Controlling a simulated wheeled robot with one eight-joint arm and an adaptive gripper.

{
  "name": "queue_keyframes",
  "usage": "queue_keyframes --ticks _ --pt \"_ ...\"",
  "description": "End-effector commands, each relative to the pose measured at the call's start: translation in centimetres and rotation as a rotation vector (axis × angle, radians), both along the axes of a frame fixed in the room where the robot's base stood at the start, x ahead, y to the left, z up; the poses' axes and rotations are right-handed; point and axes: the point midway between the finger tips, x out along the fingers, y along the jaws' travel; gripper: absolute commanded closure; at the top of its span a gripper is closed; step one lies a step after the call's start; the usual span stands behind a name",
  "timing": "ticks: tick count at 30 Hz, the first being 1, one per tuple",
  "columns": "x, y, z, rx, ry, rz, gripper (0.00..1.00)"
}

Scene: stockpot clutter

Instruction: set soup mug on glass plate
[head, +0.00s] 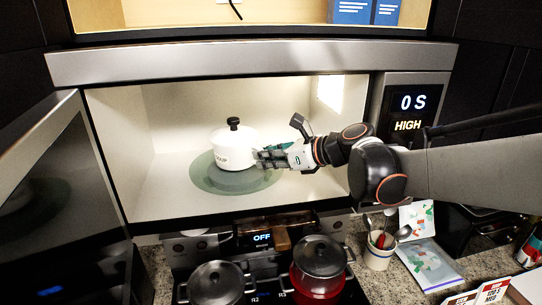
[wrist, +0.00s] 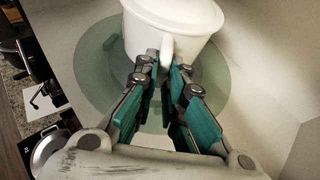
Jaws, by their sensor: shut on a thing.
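The soup mug (head: 229,151) is white with a lid and a black knob. It is upright inside the microwave, over the round green glass plate (head: 203,183). My gripper (head: 262,158) reaches in from the right and is shut on the mug's handle. In the wrist view the mug (wrist: 180,22) is at the top, with its handle (wrist: 166,50) between the fingertips of my gripper (wrist: 166,62). The glass plate (wrist: 92,70) shows around and below the mug. I cannot tell whether the mug's base touches the plate.
The microwave door (head: 60,190) stands open at the left. The display panel (head: 408,115) is right of the opening. Below are a stove with a grey pot (head: 217,285) and a red pot (head: 318,270), and a utensil cup (head: 379,252). The cavity left of the plate is clear.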

Motion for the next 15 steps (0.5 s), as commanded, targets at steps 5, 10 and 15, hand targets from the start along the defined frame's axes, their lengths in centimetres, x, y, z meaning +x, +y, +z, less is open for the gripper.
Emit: queue_keyframes --ticks 5,10,15 --pt "0.4 0.1 -1.3 0.001 0.0 0.0 1.0" --pt "0.4 0.1 -1.6 0.001 0.0 0.0 1.0" --pt "0.4 0.1 -1.7 0.001 0.0 0.0 1.0"
